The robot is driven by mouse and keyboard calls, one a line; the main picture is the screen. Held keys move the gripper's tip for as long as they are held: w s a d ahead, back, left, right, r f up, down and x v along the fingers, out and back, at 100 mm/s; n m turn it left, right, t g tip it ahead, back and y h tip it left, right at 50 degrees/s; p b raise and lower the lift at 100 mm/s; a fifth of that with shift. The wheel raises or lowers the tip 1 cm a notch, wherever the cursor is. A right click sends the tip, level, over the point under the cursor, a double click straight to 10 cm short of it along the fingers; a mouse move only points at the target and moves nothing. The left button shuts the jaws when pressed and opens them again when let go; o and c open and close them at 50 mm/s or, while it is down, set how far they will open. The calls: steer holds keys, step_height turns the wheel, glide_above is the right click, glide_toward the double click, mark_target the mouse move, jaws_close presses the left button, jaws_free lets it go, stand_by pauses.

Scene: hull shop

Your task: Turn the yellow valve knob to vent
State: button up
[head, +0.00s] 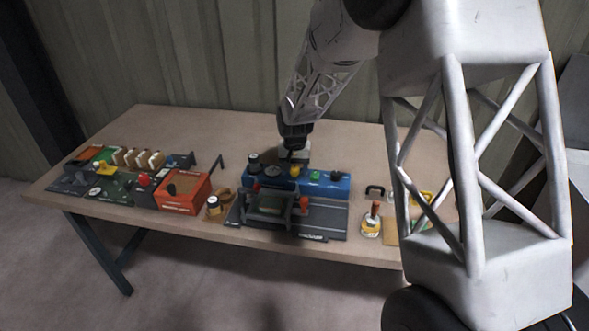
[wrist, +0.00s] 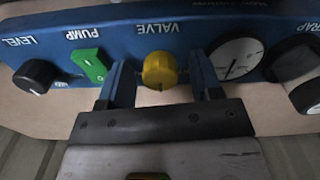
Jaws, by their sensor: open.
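The yellow valve knob (wrist: 160,70) is on the blue panel (wrist: 190,32), under the word VALVE, which reads upside down in the wrist view. A small mark shows at the knob's near edge; I cannot read any vent position. My gripper (wrist: 163,84) is open, one finger to each side of the knob, with a gap visible on both sides. In the head view my gripper (head: 294,158) is over the back of the blue panel (head: 328,191), and the yellow knob (head: 294,172) shows just below it.
A green PUMP switch (wrist: 90,65) sits close by the left finger, with a black LEVEL knob (wrist: 35,76) beyond it. A round gauge (wrist: 237,55) is close by the right finger. An orange box (head: 184,192) and other panels stand on the table's left.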

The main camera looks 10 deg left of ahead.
steer(key=c, duration=0.9)
steer(key=shift+n, duration=0.6)
steer(key=n, duration=1.1)
steer(key=o, duration=0.9)
